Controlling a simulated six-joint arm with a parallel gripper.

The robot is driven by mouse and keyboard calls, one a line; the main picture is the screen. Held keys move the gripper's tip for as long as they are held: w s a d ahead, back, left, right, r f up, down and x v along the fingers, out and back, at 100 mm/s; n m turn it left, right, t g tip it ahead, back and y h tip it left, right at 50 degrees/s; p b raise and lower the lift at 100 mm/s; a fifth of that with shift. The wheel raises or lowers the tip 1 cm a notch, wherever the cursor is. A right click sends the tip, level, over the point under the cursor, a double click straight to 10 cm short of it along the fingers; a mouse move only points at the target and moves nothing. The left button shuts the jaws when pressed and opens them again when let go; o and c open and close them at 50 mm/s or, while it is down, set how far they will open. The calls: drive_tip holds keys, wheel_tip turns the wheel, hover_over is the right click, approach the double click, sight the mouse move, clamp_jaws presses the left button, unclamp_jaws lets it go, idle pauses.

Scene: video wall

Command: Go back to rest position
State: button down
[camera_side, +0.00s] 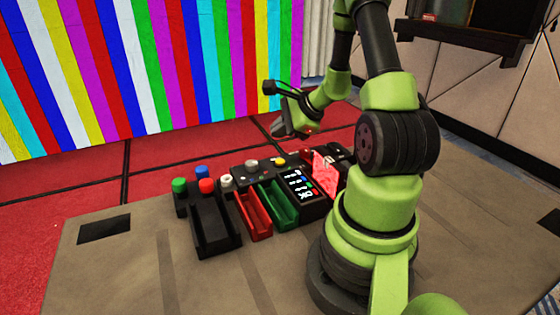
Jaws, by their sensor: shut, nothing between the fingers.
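My gripper (281,128) is at the end of my green and black arm, above the back edge of the table and the far side of the console. It is shut and holds nothing. The fingers are small and dark in this view. Below it stands a console with coloured knobs, a black tray (213,228), a red tray (256,220), a green tray (281,212) and a small screen (300,184). The gripper appears apart from all of these.
Green (180,185), blue (201,172) and red (207,186) knobs stand up at the console's left. A lit red piece (325,173) lies close to my arm. The table (130,265) is clear at the front left. A striped video wall (150,60) stands behind.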

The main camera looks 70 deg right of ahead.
idle(0.4)
drive_tip(key=w+a+r+n+g+y, duration=0.1)
drive_tip(key=w+a+r+n+y, duration=0.1)
drive_tip(key=a+r+n, duration=0.5)
drive_tip(key=w+a+r+n+y, duration=0.25)
drive_tip(key=a+r+n, duration=0.2)
drive_tip(key=a, duration=0.35)
drive_tip(key=s+a+r+n+h, duration=0.1)
drive_tip(key=s+a+r+n, duration=0.2)
drive_tip(key=s+a+n, duration=0.2)
drive_tip(key=s+a+r+n+g+h, duration=0.1)
drive_tip(key=s+a+r+n, duration=0.3)
drive_tip(key=s+n, duration=0.3)
drive_tip(key=shift+s+a+r, duration=0.2)
drive_tip(key=shift+s+a, duration=0.25)
drive_tip(key=shift+a, duration=0.05)
idle(1.6)
